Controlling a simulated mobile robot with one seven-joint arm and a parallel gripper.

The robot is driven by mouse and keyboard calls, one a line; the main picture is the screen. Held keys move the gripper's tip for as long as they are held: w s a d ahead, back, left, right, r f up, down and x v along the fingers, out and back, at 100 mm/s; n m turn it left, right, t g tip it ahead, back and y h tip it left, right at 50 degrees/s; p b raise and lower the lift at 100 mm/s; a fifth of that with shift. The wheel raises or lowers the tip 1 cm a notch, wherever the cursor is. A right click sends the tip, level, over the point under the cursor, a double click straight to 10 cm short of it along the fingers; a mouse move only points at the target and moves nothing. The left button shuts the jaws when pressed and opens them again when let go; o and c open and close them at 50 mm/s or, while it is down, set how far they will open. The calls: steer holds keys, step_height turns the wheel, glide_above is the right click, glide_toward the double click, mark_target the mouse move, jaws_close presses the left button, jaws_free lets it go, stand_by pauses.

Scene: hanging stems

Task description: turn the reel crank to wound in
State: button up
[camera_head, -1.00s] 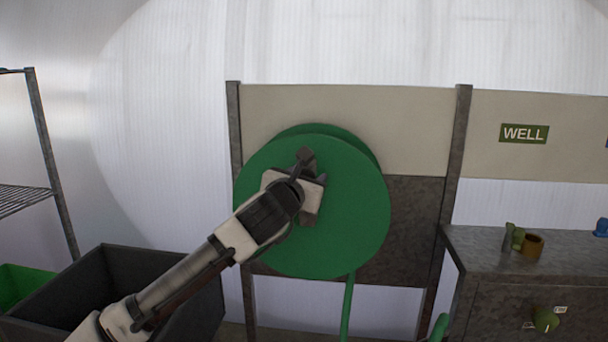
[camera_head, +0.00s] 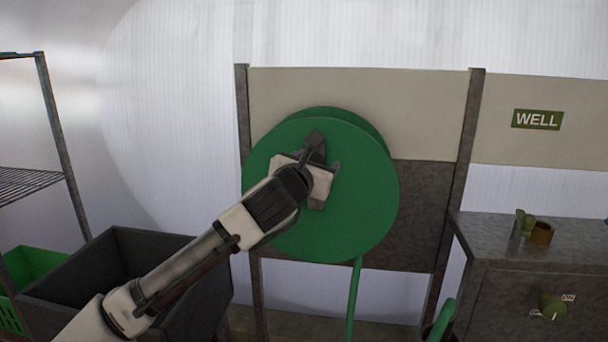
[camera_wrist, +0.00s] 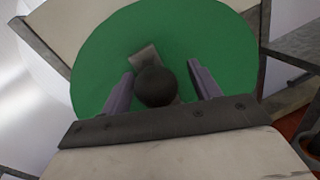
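The green reel (camera_head: 360,215) is a large upright disc on a dark frame, with a green hose (camera_head: 354,300) hanging below it. My gripper (camera_head: 326,158) is in front of the reel's face, near its middle, and hides most of the crank in the head view. In the wrist view the crank's dark round knob (camera_wrist: 157,88) is between the two fingers of my gripper (camera_wrist: 161,68), with a short grey crank arm (camera_wrist: 145,54) behind it. The fingers stand apart with green showing on both sides of the knob, so the gripper looks open around it.
A dark bin (camera_head: 75,268) and a green crate (camera_head: 35,262) stand at left beside a wire rack (camera_head: 60,130). Frame posts flank the reel.

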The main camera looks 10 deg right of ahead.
steer(key=v, duration=1.2)
steer(key=shift+b, duration=0.3)
steer(key=shift+s+a, duration=0.1)
